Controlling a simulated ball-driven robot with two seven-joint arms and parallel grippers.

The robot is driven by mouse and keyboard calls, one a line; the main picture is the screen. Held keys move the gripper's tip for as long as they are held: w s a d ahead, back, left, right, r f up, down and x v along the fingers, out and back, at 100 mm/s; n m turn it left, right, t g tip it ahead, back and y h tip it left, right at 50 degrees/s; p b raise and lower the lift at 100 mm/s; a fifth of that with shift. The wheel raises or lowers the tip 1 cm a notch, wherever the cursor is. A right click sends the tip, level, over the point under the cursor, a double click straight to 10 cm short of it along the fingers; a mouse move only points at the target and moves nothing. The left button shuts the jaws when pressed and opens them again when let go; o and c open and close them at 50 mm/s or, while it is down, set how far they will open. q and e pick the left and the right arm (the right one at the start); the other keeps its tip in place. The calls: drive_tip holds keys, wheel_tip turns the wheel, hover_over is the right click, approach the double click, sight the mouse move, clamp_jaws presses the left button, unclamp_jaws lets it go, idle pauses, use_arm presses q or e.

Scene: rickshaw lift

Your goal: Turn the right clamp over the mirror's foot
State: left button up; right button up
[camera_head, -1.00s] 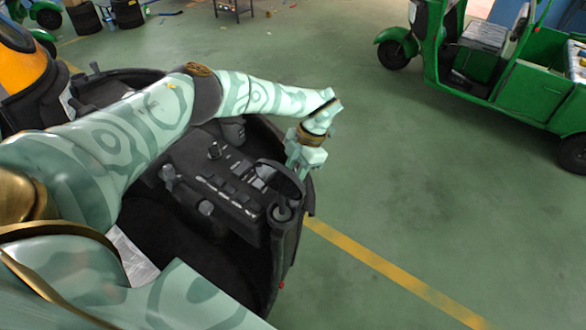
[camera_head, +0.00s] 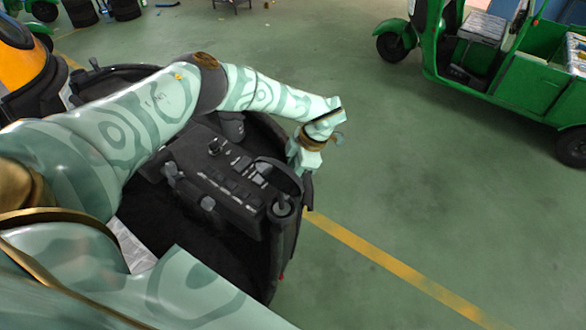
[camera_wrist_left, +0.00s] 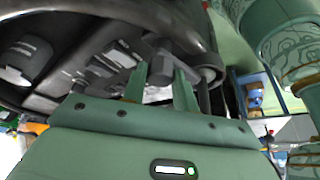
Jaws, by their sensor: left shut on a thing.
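The mirror (camera_head: 277,176) is a dark oval at the right end of the black dashboard in the head view. Its foot (camera_head: 283,209) is a dark round post at the dashboard's corner. My left gripper (camera_head: 301,160) reaches down just beyond the mirror, at the dashboard's outer edge. In the left wrist view its two green fingers (camera_wrist_left: 160,88) are shut on a small dark grey block, seemingly the clamp (camera_wrist_left: 161,66). The head view hides the fingertips and the clamp. I cannot tell how the clamp sits against the foot. My right gripper is not in view.
The black dashboard (camera_head: 215,172) with knobs and switches lies under my left arm. A green rickshaw (camera_head: 500,75) stands at the upper right. The green floor (camera_head: 420,200) with a yellow line (camera_head: 390,262) is open to the right of the dashboard.

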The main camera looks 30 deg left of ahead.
use_arm(q)
drive_tip(key=shift+w, duration=0.1)
drive_tip(key=o, duration=1)
drive_tip(key=b+v, duration=0.2)
drive_tip(key=v, duration=1.4)
drive_tip(key=shift+d+r, duration=0.1)
drive_tip(key=shift+r, duration=0.05)
